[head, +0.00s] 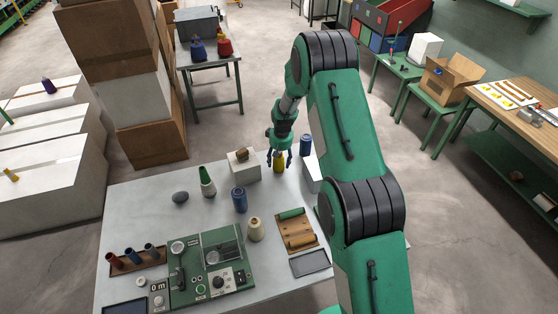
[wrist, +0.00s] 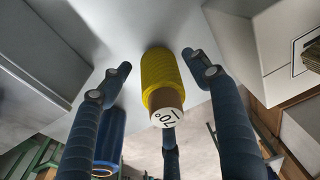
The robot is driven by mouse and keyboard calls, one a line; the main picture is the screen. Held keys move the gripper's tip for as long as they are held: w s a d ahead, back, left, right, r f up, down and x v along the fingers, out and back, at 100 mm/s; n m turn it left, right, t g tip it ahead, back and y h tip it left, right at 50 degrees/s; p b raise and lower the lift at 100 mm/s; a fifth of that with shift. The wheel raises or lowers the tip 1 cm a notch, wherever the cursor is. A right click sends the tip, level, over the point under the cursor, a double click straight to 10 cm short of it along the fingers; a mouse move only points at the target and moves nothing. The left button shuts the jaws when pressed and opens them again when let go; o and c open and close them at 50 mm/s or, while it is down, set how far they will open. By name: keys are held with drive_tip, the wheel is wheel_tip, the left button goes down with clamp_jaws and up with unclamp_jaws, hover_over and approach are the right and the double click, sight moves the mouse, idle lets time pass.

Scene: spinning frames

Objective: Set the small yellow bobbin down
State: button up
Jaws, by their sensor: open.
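The small yellow bobbin (head: 279,165) is at the far edge area of the grey table (head: 150,210), beneath my gripper (head: 280,153). In the wrist view the yellow bobbin (wrist: 161,78) has a pale, marked end face and lies between the spread fingers of my gripper (wrist: 157,64). The fingers are open, with visible gaps on both sides of the bobbin. It appears to rest on the table; its exact contact with the surface is hard to see.
A blue bobbin (head: 306,146) stands close by on the right, partly near a white block (head: 312,173). Another white block (head: 243,170) with a brown spool is on the left. A blue spool (head: 239,199), cream cone (head: 256,229) and green machine (head: 209,268) are nearer.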

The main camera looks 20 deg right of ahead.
drive_tip(key=shift+s+d+r, duration=0.1)
drive_tip(key=shift+s+r, duration=0.15)
drive_tip(key=shift+r, duration=1.75)
drive_tip(key=shift+s+r, duration=0.2)
drive_tip(key=shift+r, duration=1.75)
drive_tip(key=shift+s+d+r, duration=0.1)
drive_tip(key=shift+s+r, duration=0.15)
drive_tip(key=shift+r, duration=1.75)
drive_tip(key=shift+r, duration=0.1)
drive_tip(key=s+a+r+t, duration=0.1)
drive_tip(key=s+a+r, duration=0.1)
drive_tip(key=s+r, duration=0.65)
drive_tip(key=s+a+r+m, duration=0.1)
drive_tip(key=s+r, duration=0.5)
drive_tip(key=r, duration=0.6)
drive_tip(key=s+a+r+t, duration=0.1)
drive_tip(key=s+a+r, duration=0.1)
drive_tip(key=s+r, duration=0.65)
drive_tip(key=s+a+r+t, duration=0.1)
drive_tip(key=s+r, duration=0.2)
drive_tip(key=s, duration=1)
drive_tip(key=s+a+r+m+t, duration=0.1)
drive_tip(key=s+r, duration=0.3)
drive_tip(key=s, duration=1)
drive_tip(key=shift+s+a, duration=0.25)
drive_tip(key=shift+s, duration=0.05)
